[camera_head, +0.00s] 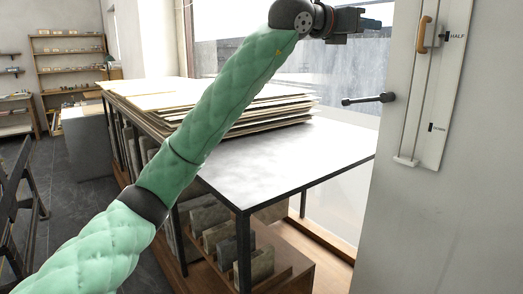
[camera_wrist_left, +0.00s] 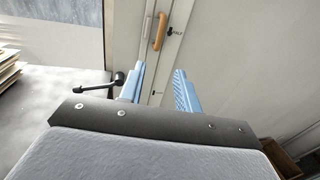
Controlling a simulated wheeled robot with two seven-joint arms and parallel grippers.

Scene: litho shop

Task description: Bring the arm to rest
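My left arm, in a green quilted sleeve, reaches up across the head view from the lower left. My left gripper (camera_head: 372,23) is raised at the top, beside the white wall panel. In the left wrist view the two blue fingers of the gripper (camera_wrist_left: 160,73) stand apart with nothing between them. A tan handle (camera_head: 424,35) sits in the panel's upright slot beside a mark reading HALF; in the left wrist view the handle (camera_wrist_left: 160,32) shows beyond the fingers, apart from them. My right gripper is out of view.
A black lever (camera_head: 368,99) sticks out from the wall below my gripper. A metal-framed table (camera_head: 300,155) carries stacks of large sheets (camera_head: 265,115), with stone slabs (camera_head: 222,240) on a shelf beneath. Wooden shelves (camera_head: 68,68) stand at the back left. The table's near end is bare.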

